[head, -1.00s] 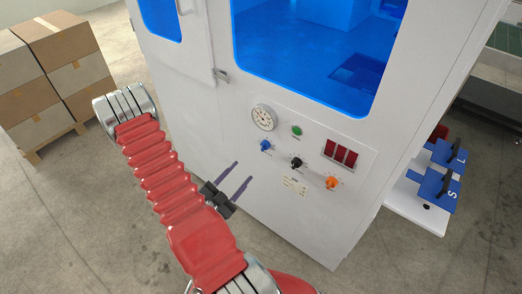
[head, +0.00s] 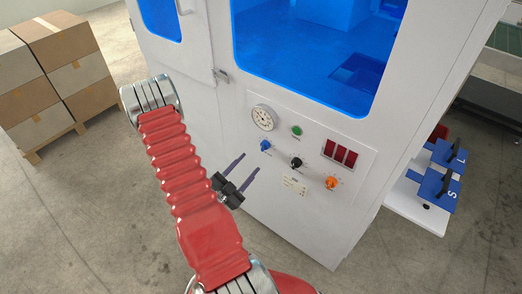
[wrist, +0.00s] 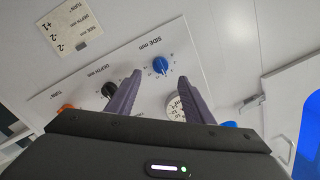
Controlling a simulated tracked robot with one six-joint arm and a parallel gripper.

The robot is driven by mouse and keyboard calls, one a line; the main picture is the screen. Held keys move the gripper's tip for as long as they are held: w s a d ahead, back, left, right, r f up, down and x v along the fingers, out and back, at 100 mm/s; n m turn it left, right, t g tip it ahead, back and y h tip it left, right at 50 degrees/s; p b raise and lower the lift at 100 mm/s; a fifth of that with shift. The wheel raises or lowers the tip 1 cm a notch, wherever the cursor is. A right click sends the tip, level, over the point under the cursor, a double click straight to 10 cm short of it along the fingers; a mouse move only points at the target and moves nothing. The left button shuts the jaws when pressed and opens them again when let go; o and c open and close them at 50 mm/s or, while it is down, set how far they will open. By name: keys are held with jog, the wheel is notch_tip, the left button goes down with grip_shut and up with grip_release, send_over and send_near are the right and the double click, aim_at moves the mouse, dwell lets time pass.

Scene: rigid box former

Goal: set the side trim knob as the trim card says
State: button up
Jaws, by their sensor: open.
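The side trim knob (head: 265,146) is blue and sits at the left of the front control panel. In the wrist view the blue knob (wrist: 160,65) is beside the upside-down words "SIDE mm", just beyond and between the fingertips. The trim card (head: 295,186) is a cream label low on the panel. In the wrist view the card (wrist: 75,30) is tilted, with SIDE, DEPTH and TURN entries; +1 and -2 show. My gripper (head: 250,163) is open and empty, left of and below the knob, its fingers pointing toward the panel. Contact is not seen.
A black depth knob (head: 296,163) and an orange turn knob (head: 331,183) sit right of the blue one. A gauge (head: 264,117) and a green button (head: 297,131) are above. A door latch (head: 221,76) sticks out at upper left. Stacked boxes (head: 62,75) stand far left.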

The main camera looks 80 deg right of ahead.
aim_at(262, 150)
jog(key=shift+x, duration=4.7)
jog(key=c, duration=1)
jog(key=shift+s, duration=0.15)
jog(key=shift+c, duration=0.2)
